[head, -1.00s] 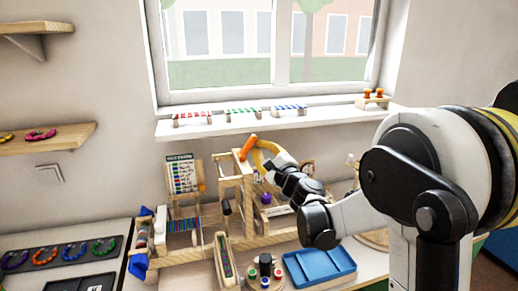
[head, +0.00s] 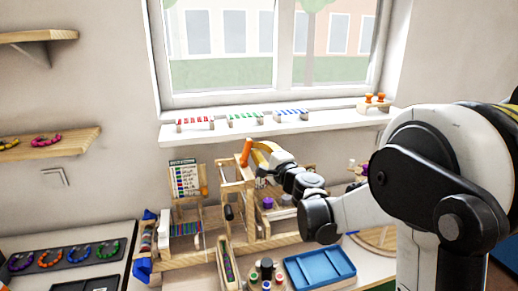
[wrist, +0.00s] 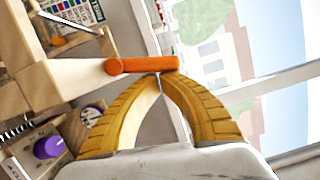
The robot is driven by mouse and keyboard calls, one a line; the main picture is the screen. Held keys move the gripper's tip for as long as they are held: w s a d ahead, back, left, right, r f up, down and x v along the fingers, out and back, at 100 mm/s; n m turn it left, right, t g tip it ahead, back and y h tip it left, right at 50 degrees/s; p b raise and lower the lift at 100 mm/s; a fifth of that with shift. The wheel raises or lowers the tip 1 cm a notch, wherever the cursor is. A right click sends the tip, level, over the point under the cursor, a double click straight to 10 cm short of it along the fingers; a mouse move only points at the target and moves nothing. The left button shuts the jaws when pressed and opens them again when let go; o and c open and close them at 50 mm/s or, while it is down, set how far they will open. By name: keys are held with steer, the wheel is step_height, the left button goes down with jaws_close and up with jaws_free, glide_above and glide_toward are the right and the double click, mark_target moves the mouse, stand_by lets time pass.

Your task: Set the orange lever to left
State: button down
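The orange lever is an orange cylindrical handle (head: 246,152) at the top of a wooden frame (head: 226,186) on the bench's wooden rack. In the wrist view the orange handle (wrist: 145,65) sits across the end of a pale wooden arm. My gripper (head: 257,155) is just right of the handle in the head view. In the wrist view the yellow fingers of my gripper (wrist: 160,75) meet at their tips, with nothing seen between them. The tips are at the handle's right part and look to be touching it, though exact contact is hard to tell.
A purple knob (wrist: 48,147) and a round dial (wrist: 92,114) are close beside the lever. A chart board (head: 185,178) stands to its left. A blue tray (head: 320,268) lies in front. The window sill (head: 345,119) behind holds several small items.

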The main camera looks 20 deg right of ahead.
mark_target(245, 150)
steer(key=n, duration=0.1)
steer(key=a+r+n+p, duration=0.1)
steer(key=n, duration=0.1)
steer(key=a+n+g+p, duration=0.1)
steer(key=shift+r, duration=0.3)
steer(key=a+n, duration=0.1)
steer(key=a+n+h+p, duration=0.1)
steer(key=n, duration=0.1)
steer(key=shift+r+g, duration=0.1)
steer(key=shift+g, duration=0.2)
steer(key=shift+a, duration=0.25)
